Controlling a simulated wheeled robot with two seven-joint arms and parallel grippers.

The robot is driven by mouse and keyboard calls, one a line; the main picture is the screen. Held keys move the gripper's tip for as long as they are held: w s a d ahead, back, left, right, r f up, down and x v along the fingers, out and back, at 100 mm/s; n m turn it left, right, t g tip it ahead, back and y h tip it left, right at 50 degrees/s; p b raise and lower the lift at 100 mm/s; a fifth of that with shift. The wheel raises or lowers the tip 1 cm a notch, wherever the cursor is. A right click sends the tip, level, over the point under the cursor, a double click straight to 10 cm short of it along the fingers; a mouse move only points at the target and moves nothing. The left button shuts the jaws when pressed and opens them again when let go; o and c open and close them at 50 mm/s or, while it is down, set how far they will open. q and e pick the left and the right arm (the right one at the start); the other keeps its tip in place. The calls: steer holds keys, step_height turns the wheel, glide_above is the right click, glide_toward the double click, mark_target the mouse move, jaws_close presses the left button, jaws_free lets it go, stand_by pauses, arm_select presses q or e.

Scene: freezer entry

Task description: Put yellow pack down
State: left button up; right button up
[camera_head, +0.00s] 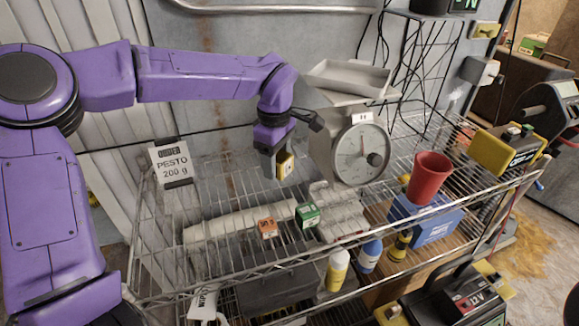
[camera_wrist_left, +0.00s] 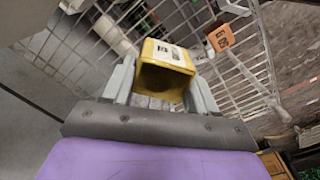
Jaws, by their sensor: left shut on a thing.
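The yellow pack (camera_head: 285,164) is a small box with a pale label, held above the wire shelf in the head view. In the left wrist view the yellow pack (camera_wrist_left: 166,62) sits between the two grey fingers, one at each side. My left gripper (camera_head: 279,163) is shut on it and points down. The pack looks clear of the shelf wires, though the exact gap is hard to judge. My right gripper is not in view.
The wire shelf (camera_head: 232,228) holds an orange box (camera_head: 267,227) and a green box (camera_head: 308,215). A dial scale (camera_head: 358,150) stands just right of my gripper. A red cup (camera_head: 428,178) is farther right. A pesto sign (camera_head: 172,163) hangs left; bare wire lies between.

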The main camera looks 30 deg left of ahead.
arm_select(q)
steer(key=p, duration=0.1)
glide_above(287, 182)
steer(key=f, duration=0.6)
steer(key=shift+s+d, duration=0.2)
steer(key=shift+d, duration=0.05)
steer(key=shift+a+f+p, duration=0.25)
steer(key=shift+f+p, duration=0.1)
steer(key=shift+f, duration=0.15)
steer(key=f, duration=0.3)
steer(key=shift+w+d+f, duration=0.1)
steer(key=shift+w+f, duration=0.1)
steer(key=shift+w, duration=0.05)
steer(key=shift+w+f, duration=0.1)
steer(key=shift+s+f, duration=0.1)
steer(key=shift+s, duration=0.2)
steer(key=o, duration=1.1)
steer(key=shift+w, duration=0.15)
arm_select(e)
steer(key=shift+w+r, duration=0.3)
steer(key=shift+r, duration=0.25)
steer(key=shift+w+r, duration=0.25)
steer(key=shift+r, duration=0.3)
